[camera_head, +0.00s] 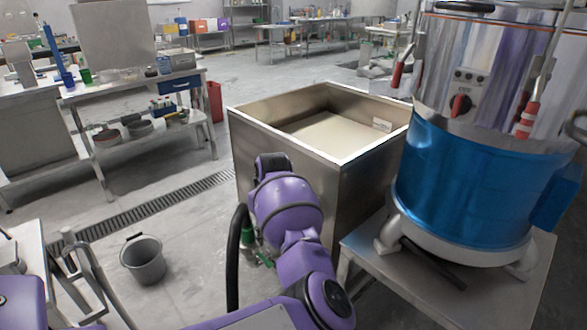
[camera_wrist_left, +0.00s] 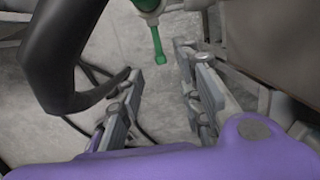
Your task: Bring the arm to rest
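My left gripper (camera_wrist_left: 157,62) is open and empty in the left wrist view, its two grey fingers apart. A green lever (camera_wrist_left: 156,42) on a valve hangs just ahead of them; it lines up with the gap, but I cannot tell the depth. A thick black hose (camera_wrist_left: 56,60) curves past on the left. In the head view, a purple arm (camera_head: 288,205) of mine stands in front of the steel bin (camera_head: 350,195), with the hose (camera_head: 234,265) and green valve parts (camera_head: 252,243) beside it. I cannot make out the left gripper's fingers there. My right gripper is not seen.
A blue and steel machine (camera_head: 480,185) stands on a metal table (camera_head: 450,290) at the right. A grey bucket (camera_head: 144,262) sits on the floor at the left, near a drain grate (camera_head: 150,208). Open floor lies between the bin and the left workbench (camera_head: 140,88).

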